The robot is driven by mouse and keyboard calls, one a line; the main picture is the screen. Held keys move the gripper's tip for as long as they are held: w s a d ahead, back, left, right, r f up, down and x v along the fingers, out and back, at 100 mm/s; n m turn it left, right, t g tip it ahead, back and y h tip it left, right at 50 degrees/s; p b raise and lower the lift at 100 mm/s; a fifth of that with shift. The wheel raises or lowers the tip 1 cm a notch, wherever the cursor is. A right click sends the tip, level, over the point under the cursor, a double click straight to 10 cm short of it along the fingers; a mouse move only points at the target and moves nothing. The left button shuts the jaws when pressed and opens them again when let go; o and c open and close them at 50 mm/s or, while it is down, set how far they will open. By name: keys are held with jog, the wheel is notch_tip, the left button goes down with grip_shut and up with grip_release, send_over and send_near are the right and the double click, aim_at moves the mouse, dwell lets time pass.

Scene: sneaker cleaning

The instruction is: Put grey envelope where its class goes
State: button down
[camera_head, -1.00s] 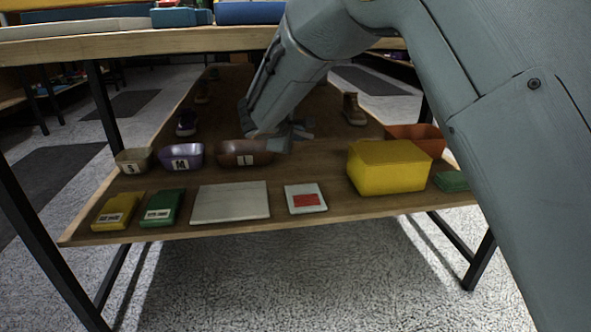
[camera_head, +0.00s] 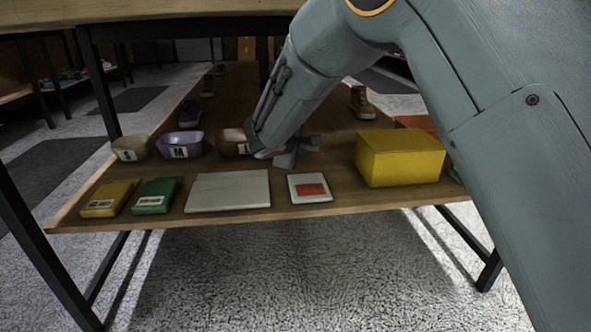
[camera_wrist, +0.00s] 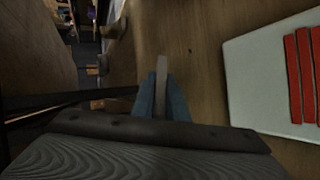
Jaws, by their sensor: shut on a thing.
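My gripper (camera_head: 292,152) is low over the wooden shelf, behind the white card with the red patch. In the wrist view my gripper (camera_wrist: 164,98) has its blue fingers shut on a thin grey-brown thing (camera_wrist: 161,72), seen nearly edge-on. It appears to be the grey envelope, but its face is hidden. The head view does not show it clearly. A bowl marked S (camera_head: 130,148), a purple bowl marked M (camera_head: 180,145) and a brown bowl (camera_head: 233,142) with a partly covered label stand left of my gripper.
Along the shelf's front lie a yellow pack (camera_head: 110,199), a green pack (camera_head: 157,196), a pale flat slab (camera_head: 228,191) and the white card (camera_head: 309,188). A yellow box (camera_head: 400,158) stands right. Shoes, including a brown boot (camera_head: 361,102), stand farther back.

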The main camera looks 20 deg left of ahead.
jog(key=shift+f, duration=0.45)
jog(key=c, duration=1.9)
grip_release()
jog(key=shift+p+v, duration=0.5)
jog(key=shift+v, duration=3.45)
